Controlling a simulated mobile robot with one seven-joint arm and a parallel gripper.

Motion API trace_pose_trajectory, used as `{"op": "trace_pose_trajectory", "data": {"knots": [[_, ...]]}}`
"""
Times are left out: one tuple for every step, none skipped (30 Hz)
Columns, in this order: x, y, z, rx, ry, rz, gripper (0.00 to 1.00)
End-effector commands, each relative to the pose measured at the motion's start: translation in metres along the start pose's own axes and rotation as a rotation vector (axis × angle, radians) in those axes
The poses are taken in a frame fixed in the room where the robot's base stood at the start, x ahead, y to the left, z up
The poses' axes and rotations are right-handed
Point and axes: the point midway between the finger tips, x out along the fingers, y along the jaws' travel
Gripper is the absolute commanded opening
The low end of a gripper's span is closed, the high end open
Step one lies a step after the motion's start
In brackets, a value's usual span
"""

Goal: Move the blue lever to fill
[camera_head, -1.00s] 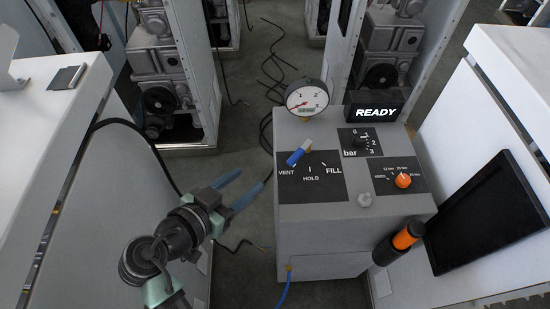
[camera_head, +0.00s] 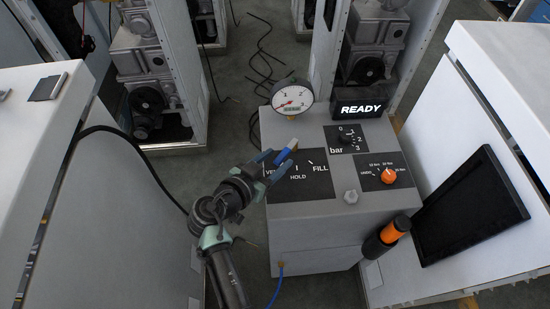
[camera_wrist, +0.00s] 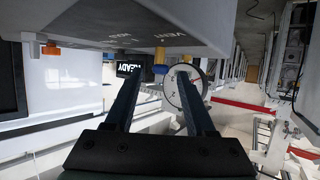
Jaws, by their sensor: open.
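The blue lever (camera_head: 284,154), with a white end, sits on the black VENT/HOLD/FILL plate (camera_head: 318,186) on top of the grey dispenser. Its blue end points toward VENT, and FILL is at the plate's right side. My gripper (camera_head: 271,163) is open at the plate's left edge, its two blue fingers close to the lever and partly covering the VENT label. In the wrist view the blue lever (camera_wrist: 160,69) appears between the fingertips of my gripper (camera_wrist: 158,76). I cannot tell whether a finger touches it.
A pressure gauge (camera_head: 293,97) stands behind the lever and a READY display (camera_head: 360,107) is at the back right. A black bar knob (camera_head: 347,138), an orange knob (camera_head: 389,176) and an orange-black handle (camera_head: 387,237) are to the right. White cabinets flank the dispenser.

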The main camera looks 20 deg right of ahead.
Motion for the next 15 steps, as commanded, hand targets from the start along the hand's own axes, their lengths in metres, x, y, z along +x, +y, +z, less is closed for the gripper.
{"op": "trace_pose_trajectory", "data": {"knots": [[0.0013, 0.0004, 0.0000, 0.000, 0.000, 0.001, 0.55], [0.0016, 0.0004, 0.0001, 0.000, 0.000, 0.001, 0.55], [0.0018, 0.0005, 0.0001, 0.000, 0.000, 0.001, 0.55], [0.0018, 0.0005, 0.0001, 0.000, 0.000, 0.001, 0.55], [0.0017, 0.0004, 0.0001, 0.001, 0.000, 0.001, 0.55], [0.0016, 0.0004, 0.0001, 0.001, 0.000, 0.001, 0.55], [0.0016, 0.0004, 0.0001, 0.000, 0.000, 0.001, 0.55], [0.0015, 0.0004, 0.0001, 0.001, 0.000, 0.001, 0.55], [0.0015, 0.0004, 0.0001, 0.000, 0.000, 0.001, 0.48], [0.0014, 0.0004, 0.0001, 0.001, 0.000, 0.001, 0.42], [0.0014, 0.0004, 0.0001, 0.000, 0.000, 0.001, 0.37], [0.0014, 0.0004, 0.0001, 0.000, 0.000, 0.001, 0.30], [0.0013, 0.0003, 0.0001, 0.000, 0.000, 0.001, 0.24], [0.0013, 0.0003, 0.0001, 0.000, 0.000, 0.001, 0.19], [0.0013, 0.0003, 0.0001, 0.000, 0.000, 0.001, 0.12]]}}
